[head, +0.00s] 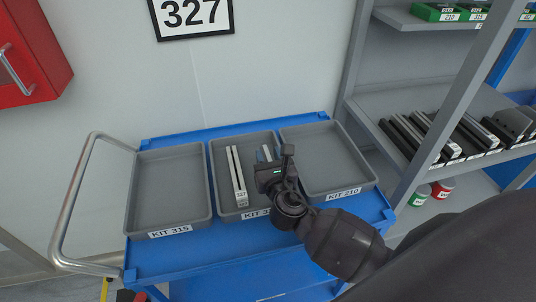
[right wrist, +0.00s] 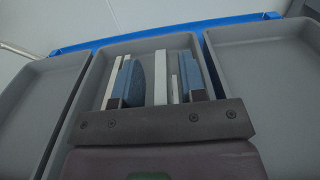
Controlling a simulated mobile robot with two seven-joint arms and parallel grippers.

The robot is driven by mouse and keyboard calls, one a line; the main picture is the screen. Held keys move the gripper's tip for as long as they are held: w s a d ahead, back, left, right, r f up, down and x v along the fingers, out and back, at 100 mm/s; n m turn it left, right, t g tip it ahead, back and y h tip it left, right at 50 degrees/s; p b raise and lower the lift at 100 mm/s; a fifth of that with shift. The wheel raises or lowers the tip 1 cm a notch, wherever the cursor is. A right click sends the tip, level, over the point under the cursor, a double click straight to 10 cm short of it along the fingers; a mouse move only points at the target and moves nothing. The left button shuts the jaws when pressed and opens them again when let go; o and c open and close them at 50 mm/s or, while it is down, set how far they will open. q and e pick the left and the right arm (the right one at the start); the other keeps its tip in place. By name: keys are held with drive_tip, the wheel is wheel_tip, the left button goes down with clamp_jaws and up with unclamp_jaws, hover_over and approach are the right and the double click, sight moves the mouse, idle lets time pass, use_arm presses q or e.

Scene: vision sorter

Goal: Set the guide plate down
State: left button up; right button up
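A grey tray (head: 214,163), the middle one of three on a blue cart, holds two long pale bars (head: 237,175) lying side by side in its left half. My right gripper (head: 269,156) is low over this tray's right half, beside the bars. In the right wrist view my right gripper (right wrist: 160,85) has its two blue-padded fingers apart. A pale upright plate (right wrist: 160,77) stands between them with gaps on both sides. Another pale strip (right wrist: 113,82) is left of the left finger. I cannot tell which piece is the guide plate. My left gripper is not in view.
An empty tray labelled KIT 315 (head: 170,232) is on the left, and an empty tray labelled KIT 210 (head: 343,192) on the right. The cart (head: 200,262) has a metal handle (head: 68,215). A grey shelf (head: 375,105) with dark parts stands close on the right.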

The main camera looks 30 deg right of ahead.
drive_tip(key=v, duration=1)
drive_tip(key=shift+s, duration=0.1)
drive_tip(key=shift+s+a, duration=0.15)
drive_tip(key=shift+s, duration=0.35)
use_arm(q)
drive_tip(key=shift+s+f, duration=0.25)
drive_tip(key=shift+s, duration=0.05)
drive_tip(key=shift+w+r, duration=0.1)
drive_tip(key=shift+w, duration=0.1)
